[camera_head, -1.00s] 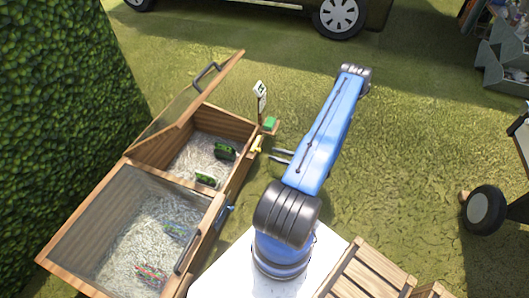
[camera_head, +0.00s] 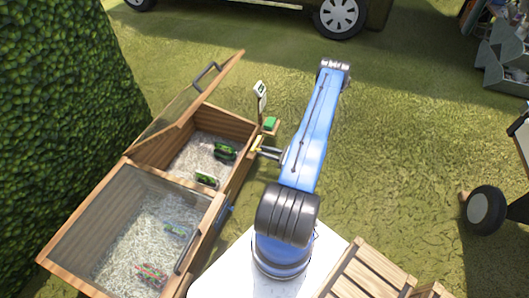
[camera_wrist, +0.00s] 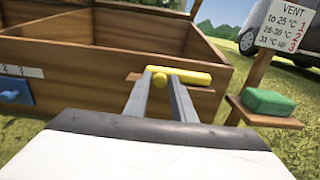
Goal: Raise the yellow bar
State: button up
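The yellow bar (camera_wrist: 195,76) is a short rod, lying about level across the front of the wooden box in the wrist view. Its rounded left end shows between my fingertips. In the head view the bar (camera_head: 256,147) is a small yellow spot at the box's right side. My gripper (camera_wrist: 160,82) points at the bar, fingers apart, one on each side of its left end. I cannot tell whether either finger touches it. In the head view my gripper (camera_head: 266,153) is right beside the bar, partly hidden by my arm.
The wooden box (camera_head: 240,179) has one raised lid (camera_head: 178,107) and one closed glass lid (camera_head: 105,215). A vent sign (camera_wrist: 283,25) and a green sponge (camera_wrist: 268,102) on a small shelf stand right of the bar. A blue handle (camera_wrist: 14,92) is at left.

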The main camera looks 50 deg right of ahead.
grip_shut()
jog(key=shift+r, duration=0.1)
jog(key=w+d+r+m, duration=0.3)
jog(key=d+r+m, duration=0.5)
jog(key=m, duration=1)
jog(key=shift+w, duration=0.15)
jog(key=shift+d, duration=0.2)
dwell(0.4)
jog(key=shift+o, duration=2.4)
grip_release()
